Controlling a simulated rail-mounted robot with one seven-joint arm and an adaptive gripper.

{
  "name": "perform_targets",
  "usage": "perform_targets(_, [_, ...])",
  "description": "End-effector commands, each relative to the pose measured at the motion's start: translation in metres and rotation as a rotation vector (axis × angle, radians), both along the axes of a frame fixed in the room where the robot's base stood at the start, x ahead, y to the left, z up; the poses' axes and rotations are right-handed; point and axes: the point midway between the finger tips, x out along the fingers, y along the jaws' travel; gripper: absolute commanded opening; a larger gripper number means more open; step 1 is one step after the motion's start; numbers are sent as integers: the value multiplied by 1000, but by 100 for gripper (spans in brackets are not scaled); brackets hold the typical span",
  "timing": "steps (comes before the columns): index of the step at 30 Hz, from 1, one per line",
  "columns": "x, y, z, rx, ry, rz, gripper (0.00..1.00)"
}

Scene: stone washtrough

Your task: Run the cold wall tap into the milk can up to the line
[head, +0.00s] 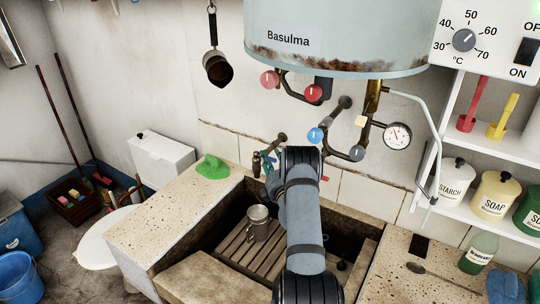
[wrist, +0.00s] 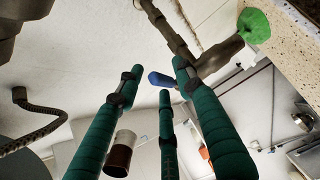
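The milk can (head: 257,223), a grey metal can, stands upright on wooden slats in the stone trough (head: 215,236). The wall tap (head: 279,139) comes out of the tiles above the trough, partly hidden by my arm. It also shows in the wrist view as a dark metal body (wrist: 207,60) with a blue lever (wrist: 161,79). My gripper (wrist: 160,73) has green fingers spread apart, with the lever between or just beyond their tips. I cannot tell whether they touch it. In the head view my gripper (head: 268,165) is mostly behind my arm. The can's line is not discernible.
The heater (head: 340,30) hangs above, with red knobs (head: 270,79), a blue knob (head: 315,135) and a gauge (head: 397,136) low on its pipes. A green object (head: 212,167) lies on the left stone ledge. Shelves with canisters (head: 452,185) stand right.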

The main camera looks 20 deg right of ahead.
Motion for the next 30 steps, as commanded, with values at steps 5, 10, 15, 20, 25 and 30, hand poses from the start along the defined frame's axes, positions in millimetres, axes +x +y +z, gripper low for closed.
perform_targets(5, [7,-1,0,0,0,1,36])
perform_targets(10, [8,-1,0,0,0,0,36])
perform_targets(15, [8,-1,0,0,0,1,32])
perform_targets(20, [8,-1,0,0,0,1,22])
perform_targets(25, [8,-1,0,0,0,1,12])
perform_targets(30, [8,-1,0,0,0,1,2])
